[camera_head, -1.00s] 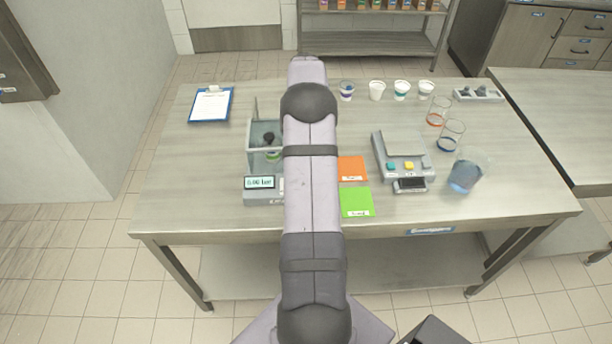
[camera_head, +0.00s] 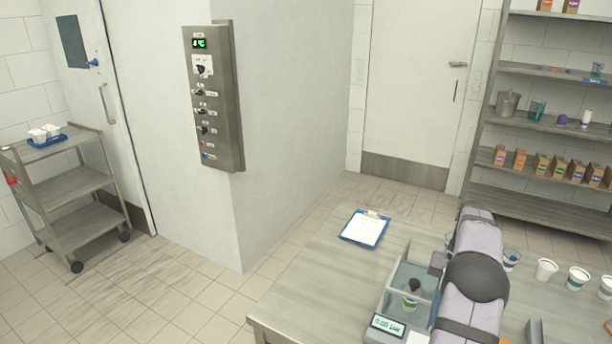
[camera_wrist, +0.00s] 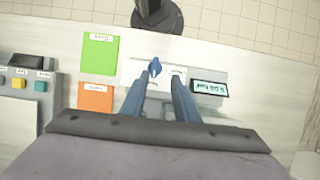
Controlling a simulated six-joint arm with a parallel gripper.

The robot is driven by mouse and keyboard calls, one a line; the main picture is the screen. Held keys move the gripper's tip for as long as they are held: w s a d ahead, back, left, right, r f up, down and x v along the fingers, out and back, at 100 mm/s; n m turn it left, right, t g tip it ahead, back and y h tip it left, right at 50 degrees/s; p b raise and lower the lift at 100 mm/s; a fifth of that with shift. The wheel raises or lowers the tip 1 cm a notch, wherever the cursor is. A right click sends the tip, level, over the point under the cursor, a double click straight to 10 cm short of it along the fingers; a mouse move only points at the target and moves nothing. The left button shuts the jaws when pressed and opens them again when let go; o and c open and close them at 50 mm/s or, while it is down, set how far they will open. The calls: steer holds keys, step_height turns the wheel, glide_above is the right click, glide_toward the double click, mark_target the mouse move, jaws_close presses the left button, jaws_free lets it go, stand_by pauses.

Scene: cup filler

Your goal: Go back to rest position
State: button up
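My gripper (camera_wrist: 162,78) shows in the wrist view as two blue fingers standing apart, with no held object visible between them. It is above the front of a device with a lit display (camera_wrist: 209,88). A small blue shape (camera_wrist: 155,68) shows by the fingertips; I cannot tell what it is. In the head view my arm rises at the lower right and my gripper is out of sight. There the same device (camera_head: 388,327) stands left of my arm. A cup with a dark object above it (camera_head: 411,300) is inside its clear-walled chamber.
A clipboard (camera_head: 365,229) lies at the table's far left. Several cups (camera_head: 545,270) stand right of my arm. A cart (camera_head: 75,190) stands far left.

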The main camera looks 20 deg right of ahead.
steer(key=w+a+r+n+t+h, duration=0.15)
steer(key=a+n, duration=0.25)
steer(key=a, duration=1.3)
steer(key=s+a+f+n+t+h, duration=0.1)
steer(key=s+a+n, duration=0.3)
steer(key=s+a, duration=0.8)
steer(key=a+f, duration=0.1)
steer(key=a, duration=0.2)
steer(key=shift+a+f+n+t+h, duration=0.25)
steer(key=shift+f+n+t+h, duration=0.05)
steer(key=shift+n+t+h, duration=0.1)
